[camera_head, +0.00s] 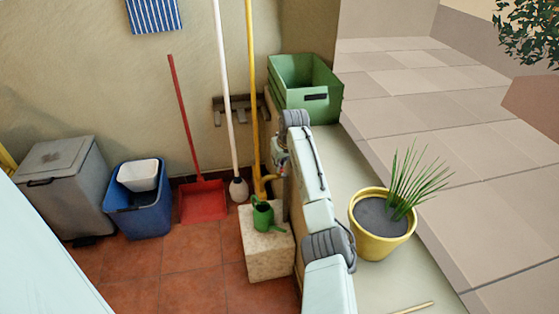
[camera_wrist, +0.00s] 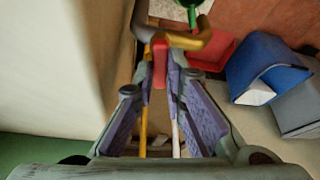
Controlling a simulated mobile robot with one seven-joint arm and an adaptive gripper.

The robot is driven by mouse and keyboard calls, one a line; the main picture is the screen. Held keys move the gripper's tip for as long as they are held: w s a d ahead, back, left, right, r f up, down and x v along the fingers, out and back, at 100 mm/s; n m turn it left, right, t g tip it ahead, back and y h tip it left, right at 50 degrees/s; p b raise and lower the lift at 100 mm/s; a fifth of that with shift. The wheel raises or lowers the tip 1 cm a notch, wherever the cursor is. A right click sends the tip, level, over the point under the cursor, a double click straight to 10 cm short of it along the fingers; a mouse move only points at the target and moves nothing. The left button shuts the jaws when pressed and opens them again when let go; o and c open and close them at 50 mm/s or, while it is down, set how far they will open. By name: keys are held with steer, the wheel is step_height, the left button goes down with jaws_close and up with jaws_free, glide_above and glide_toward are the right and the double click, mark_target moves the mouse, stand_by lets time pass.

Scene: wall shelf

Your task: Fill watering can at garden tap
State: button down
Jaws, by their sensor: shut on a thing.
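The green watering can (camera_head: 263,214) stands on a pale stone block (camera_head: 270,256) beside my arm. The brass tap's spout (camera_head: 268,178) shows above the can. In the wrist view the brass tap (camera_wrist: 197,40) has a red handle (camera_wrist: 160,64), and part of the green can (camera_wrist: 191,4) shows at the top edge beyond the spout. My gripper (camera_wrist: 161,78) is shut on the red handle, its two fingers on either side of it. In the head view my gripper (camera_head: 280,160) is partly hidden by my arm. I cannot make out any water.
A red dustpan (camera_head: 204,201), a mop and a yellow pole lean at the wall behind the block. A blue bucket (camera_head: 137,212) and grey bin (camera_head: 66,185) stand left. A green crate (camera_head: 303,88) and yellow plant pot (camera_head: 382,236) stand on the right-hand ledge.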

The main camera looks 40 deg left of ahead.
steer(key=shift+w+n+g+y, duration=0.15)
steer(key=shift+n+g+y, duration=0.25)
steer(key=shift+n, duration=1)
steer(key=c, duration=1.6)
jaws_free()
steer(key=shift+c, duration=0.2)
steer(key=shift+r, duration=0.1)
steer(key=v, duration=1.2)
steer(key=shift+w+a, duration=0.1)
